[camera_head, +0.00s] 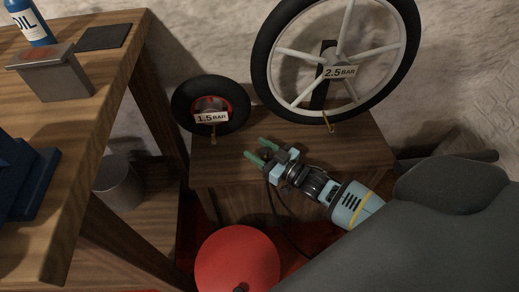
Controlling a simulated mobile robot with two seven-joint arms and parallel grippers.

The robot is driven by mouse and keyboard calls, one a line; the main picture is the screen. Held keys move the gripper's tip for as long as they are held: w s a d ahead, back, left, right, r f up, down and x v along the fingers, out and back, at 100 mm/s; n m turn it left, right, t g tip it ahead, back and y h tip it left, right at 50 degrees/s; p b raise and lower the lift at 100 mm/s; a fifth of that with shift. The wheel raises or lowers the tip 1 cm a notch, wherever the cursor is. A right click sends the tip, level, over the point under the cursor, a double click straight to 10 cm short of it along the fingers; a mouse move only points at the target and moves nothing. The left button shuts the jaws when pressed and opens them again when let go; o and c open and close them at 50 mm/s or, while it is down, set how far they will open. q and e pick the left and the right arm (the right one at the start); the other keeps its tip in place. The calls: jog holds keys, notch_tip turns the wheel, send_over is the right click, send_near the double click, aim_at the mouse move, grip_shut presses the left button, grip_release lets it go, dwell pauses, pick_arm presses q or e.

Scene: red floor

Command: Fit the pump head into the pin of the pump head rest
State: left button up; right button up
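My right gripper (255,149) is over the low wooden table, with two green fingers pointing left. The fingertips are apart, with a gap between them. A thin black hose (276,214) runs from beside this gripper down past the table's front edge. I cannot make out a pump head; whether one sits deep between the fingers is unclear. The pump head rest and its pin cannot be made out. My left gripper is not in view.
The low table (220,172) bears a small black tyre (182,105) labelled 1.5 BAR and a large white-spoked wheel (262,72) labelled 2.5 BAR. A red disc (235,258) lies in front. A workbench (95,140) with a metal box (62,85) stands left.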

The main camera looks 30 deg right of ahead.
jog(key=shift+s, duration=0.1)
jog(key=p+v, duration=0.1)
jog(key=v, duration=0.5)
jog(key=shift+d, duration=0.15)
jog(key=shift+s+d, duration=0.15)
jog(key=shift+s, duration=0.6)
